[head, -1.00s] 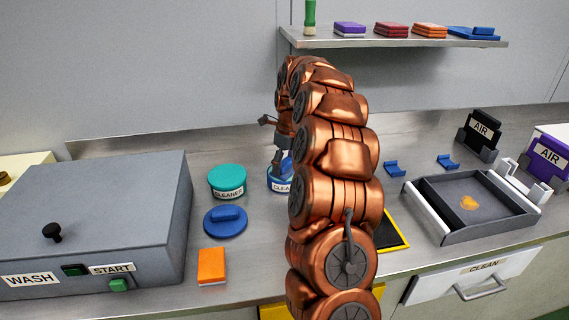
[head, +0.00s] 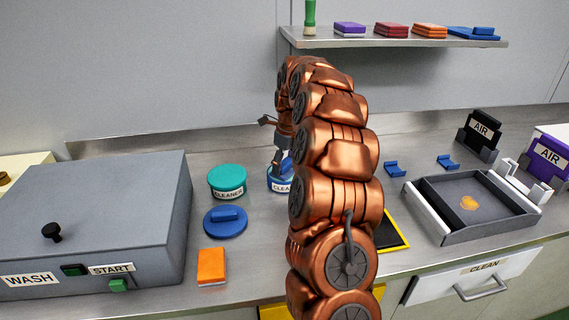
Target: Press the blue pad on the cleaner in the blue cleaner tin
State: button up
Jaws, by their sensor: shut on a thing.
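The blue cleaner tin (head: 277,186) stands open on the counter, partly hidden behind my arm, with part of its label showing. My gripper (head: 278,166) points down into the tin's mouth. It is shut on the blue pad, which is mostly hidden by the gripper, my arm and the tin's rim. Whether the pad touches the cleaner inside cannot be seen. A round blue lid (head: 226,228) with a bar handle lies on the counter in front and to the left of the tin.
A closed teal cleaner tin (head: 227,183) stands just left of the blue tin. An orange sponge block (head: 211,267) lies in front. The grey wash box (head: 110,200) fills the left. A grey tray (head: 470,232) with an orange smear is at right. A shelf (head: 400,42) holds several pads.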

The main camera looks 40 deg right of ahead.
aim_at(284, 162)
jog(key=shift+r+p, duration=0.8)
jog(key=shift+r, duration=2.7)
